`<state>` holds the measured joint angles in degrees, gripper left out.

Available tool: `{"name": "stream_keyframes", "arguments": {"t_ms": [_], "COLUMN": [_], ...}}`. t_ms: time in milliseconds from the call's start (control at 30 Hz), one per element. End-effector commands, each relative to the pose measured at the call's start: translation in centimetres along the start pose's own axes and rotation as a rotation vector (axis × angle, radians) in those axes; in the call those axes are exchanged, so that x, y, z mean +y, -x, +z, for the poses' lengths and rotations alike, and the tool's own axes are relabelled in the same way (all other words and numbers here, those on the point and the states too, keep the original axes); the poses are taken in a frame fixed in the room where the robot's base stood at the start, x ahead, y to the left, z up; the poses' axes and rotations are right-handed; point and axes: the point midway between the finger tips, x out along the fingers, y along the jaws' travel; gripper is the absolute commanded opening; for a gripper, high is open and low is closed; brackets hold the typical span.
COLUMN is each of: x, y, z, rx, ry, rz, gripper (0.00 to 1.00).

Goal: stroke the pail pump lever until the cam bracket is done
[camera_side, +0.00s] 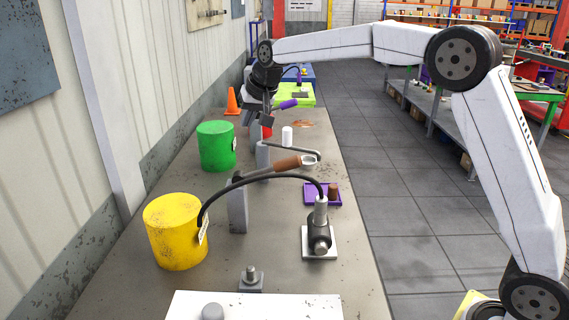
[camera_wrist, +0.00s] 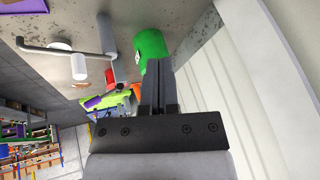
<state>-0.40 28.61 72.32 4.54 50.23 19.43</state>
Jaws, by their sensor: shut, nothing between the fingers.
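My gripper (camera_side: 257,112) is shut and empty, raised above the bench beyond the green pail. Its dark fingers also show in the wrist view (camera_wrist: 158,85). The nearest pail is yellow (camera_side: 173,232), with a black hose arching right to a nozzle. The nozzle stands over a dark part, perhaps the cam bracket (camera_side: 320,240), on a white square plate. A lever with a brown grip (camera_side: 286,163) is beside a grey post (camera_side: 237,205); the hose passes close to it. My gripper is well apart from this lever. I cannot tell any finish on the part.
A green pail (camera_side: 216,147) stands at the left; it also shows in the wrist view (camera_wrist: 150,45). Farther back are an orange cone (camera_side: 232,101), a purple grip (camera_side: 288,104) and a white cylinder (camera_side: 287,136). A purple tray (camera_side: 309,192) lies right of the lever.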

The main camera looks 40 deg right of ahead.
Motion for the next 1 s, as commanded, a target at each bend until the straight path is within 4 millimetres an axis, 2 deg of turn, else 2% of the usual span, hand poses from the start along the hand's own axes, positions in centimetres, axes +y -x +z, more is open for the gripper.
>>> {"name": "stream_keyframes", "arguments": {"t_ms": [667,1000], "x": [0.4,1.7], "y": [-0.7,-2.5], "z": [0.4,1.7], "rx": [0.000,-0.001], "ry": [-0.002,-0.003], "rz": [0.000,0.001], "gripper": [0.00,0.00]}}
